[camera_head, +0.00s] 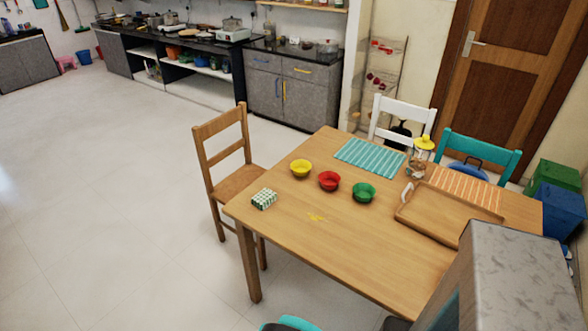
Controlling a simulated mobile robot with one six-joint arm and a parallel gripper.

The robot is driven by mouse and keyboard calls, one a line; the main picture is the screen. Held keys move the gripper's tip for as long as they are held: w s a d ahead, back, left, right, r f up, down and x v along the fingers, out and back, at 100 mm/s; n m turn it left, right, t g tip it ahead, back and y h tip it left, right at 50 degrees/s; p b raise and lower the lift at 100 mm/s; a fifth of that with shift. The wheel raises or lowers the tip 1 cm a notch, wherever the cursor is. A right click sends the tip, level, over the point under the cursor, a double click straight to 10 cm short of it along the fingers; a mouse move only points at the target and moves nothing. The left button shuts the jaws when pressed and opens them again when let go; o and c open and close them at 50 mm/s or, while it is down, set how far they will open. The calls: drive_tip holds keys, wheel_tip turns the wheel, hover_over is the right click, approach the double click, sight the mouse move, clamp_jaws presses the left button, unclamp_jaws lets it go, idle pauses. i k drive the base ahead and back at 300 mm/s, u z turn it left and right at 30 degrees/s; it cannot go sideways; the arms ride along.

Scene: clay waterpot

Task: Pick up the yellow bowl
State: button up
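The yellow bowl (301,169) stands upright on the wooden table (350,247), near its far left edge. It looks empty and nothing touches it. A red bowl (329,181) stands just to its right, and a green bowl (364,193) stands further right. My gripper is not in view, so its state and its place relative to the bowl are hidden.
A green-and-white checked box (264,199), teal mat (370,157), yellow-topped jar (419,155) and wooden tray (447,215) are also on the table. A wooden chair (231,160) stands at its left side. Open floor (110,190) lies left. A grey-topped block (515,270) fills the lower right.

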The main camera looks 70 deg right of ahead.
sight(300, 168)
drive_tip(key=i, duration=0.95)
drive_tip(key=z, duration=0.05)
